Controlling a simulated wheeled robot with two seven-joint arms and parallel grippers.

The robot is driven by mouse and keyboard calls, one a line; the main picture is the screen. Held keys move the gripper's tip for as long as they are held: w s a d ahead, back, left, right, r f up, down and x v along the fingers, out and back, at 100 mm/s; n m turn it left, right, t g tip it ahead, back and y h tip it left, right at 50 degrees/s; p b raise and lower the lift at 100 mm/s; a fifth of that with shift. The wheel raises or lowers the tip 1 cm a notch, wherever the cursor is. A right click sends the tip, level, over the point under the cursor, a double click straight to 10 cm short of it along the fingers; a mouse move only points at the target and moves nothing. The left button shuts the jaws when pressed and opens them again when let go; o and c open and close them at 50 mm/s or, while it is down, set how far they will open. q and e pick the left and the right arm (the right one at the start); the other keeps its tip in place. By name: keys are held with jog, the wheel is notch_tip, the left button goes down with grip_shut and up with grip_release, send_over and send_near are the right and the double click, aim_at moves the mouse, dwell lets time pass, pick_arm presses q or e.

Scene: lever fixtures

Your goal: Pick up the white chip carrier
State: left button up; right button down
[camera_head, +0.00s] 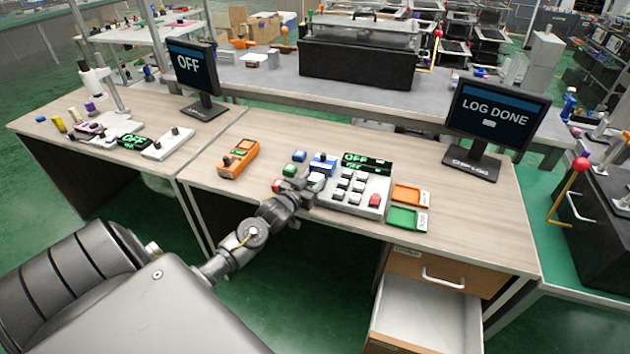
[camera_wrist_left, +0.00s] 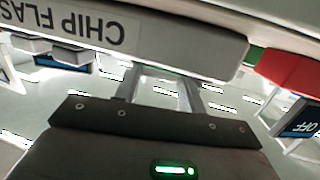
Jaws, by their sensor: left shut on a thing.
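My left gripper (camera_head: 306,188) reaches over the table to the left side of the chip flasher (camera_head: 360,184), a white unit with grey keys, a red button and a green-lit display. It is shut on a small white piece (camera_head: 317,178), which looks like the white chip carrier and is partly covered by the fingers. In the left wrist view the flasher's labelled edge (camera_wrist_left: 190,48) hides the fingertips and what they hold. My right gripper is not in view.
A blue block (camera_head: 322,161), a green button (camera_head: 289,170) and an orange handheld device (camera_head: 239,158) are close by. Orange (camera_head: 409,195) and green (camera_head: 407,218) trays lie right of the flasher. A drawer (camera_head: 425,315) stands open below. Monitors read OFF (camera_head: 193,67) and LOG DONE (camera_head: 497,111).

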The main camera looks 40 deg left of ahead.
pick_arm(q)
jog(key=shift+r, duration=0.15)
jog(key=shift+a+r, duration=0.1)
jog(key=shift+r, duration=0.1)
notch_tip(320, 180, up, 2)
jog(key=shift+c, duration=0.7)
jog(key=s+d+r, duration=0.4)
jog(key=s+r, duration=0.6)
jog(key=s, duration=0.3)
jog(key=shift+d+r, duration=0.2)
jog(key=shift+d, duration=0.2)
jog(key=shift+s, duration=0.1)
